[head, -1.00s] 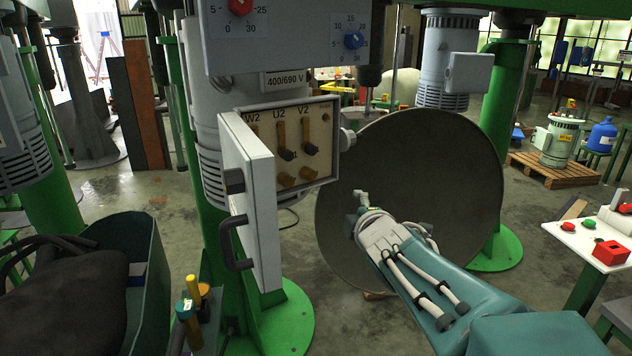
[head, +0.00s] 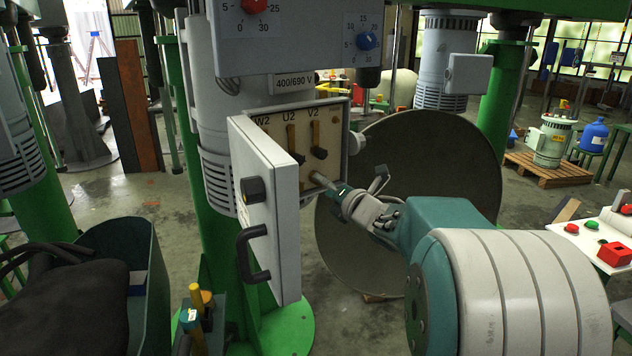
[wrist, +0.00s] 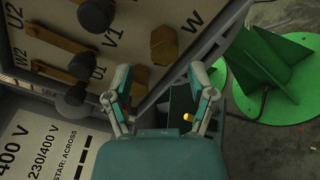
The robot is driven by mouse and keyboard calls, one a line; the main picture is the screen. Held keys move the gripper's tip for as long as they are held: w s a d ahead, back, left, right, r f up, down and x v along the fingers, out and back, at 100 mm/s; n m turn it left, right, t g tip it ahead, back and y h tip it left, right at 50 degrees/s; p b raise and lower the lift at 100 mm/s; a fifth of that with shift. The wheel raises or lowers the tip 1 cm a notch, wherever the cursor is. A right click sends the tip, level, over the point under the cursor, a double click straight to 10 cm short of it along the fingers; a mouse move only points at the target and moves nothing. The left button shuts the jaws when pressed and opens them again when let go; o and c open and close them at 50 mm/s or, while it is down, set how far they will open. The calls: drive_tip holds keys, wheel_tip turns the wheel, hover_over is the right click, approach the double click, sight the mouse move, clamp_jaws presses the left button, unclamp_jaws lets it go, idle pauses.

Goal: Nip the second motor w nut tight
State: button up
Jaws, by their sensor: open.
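The open terminal box (head: 338,128) on the grey motor shows W2, U2 and V2 labels, brass bars and dark round caps. In the wrist view, a bare brass hex nut (wrist: 164,45) sits beside the W label on the box panel (wrist: 125,20). Another brass piece (wrist: 139,82) shows lower down, partly behind the left finger. My gripper (wrist: 158,74) is open and empty, its fingers apart below the W nut and not touching it. In the head view my gripper (head: 330,186) is at the box's lower right corner and hides the nuts there.
The open box door (head: 270,195) with its black handle hangs left of my gripper. A large round dish (head: 440,160) stands behind my arm. A green bin (head: 140,255) and yellow-topped tools (head: 197,305) are at lower left. In the wrist view a green foot (wrist: 270,75) lies right.

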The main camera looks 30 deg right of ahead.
sight(320, 185)
drive_tip(key=shift+w+d, duration=0.25)
drive_tip(key=shift+w, duration=0.65)
drive_tip(key=shift+w+d, duration=0.2)
drive_tip(key=shift+w, duration=0.65)
drive_tip(key=shift+a, duration=0.35)
drive_tip(key=shift+c, duration=0.6)
drive_tip(key=shift+a, duration=0.15)
clamp_jaws()
drive_tip(key=shift+d, duration=0.2)
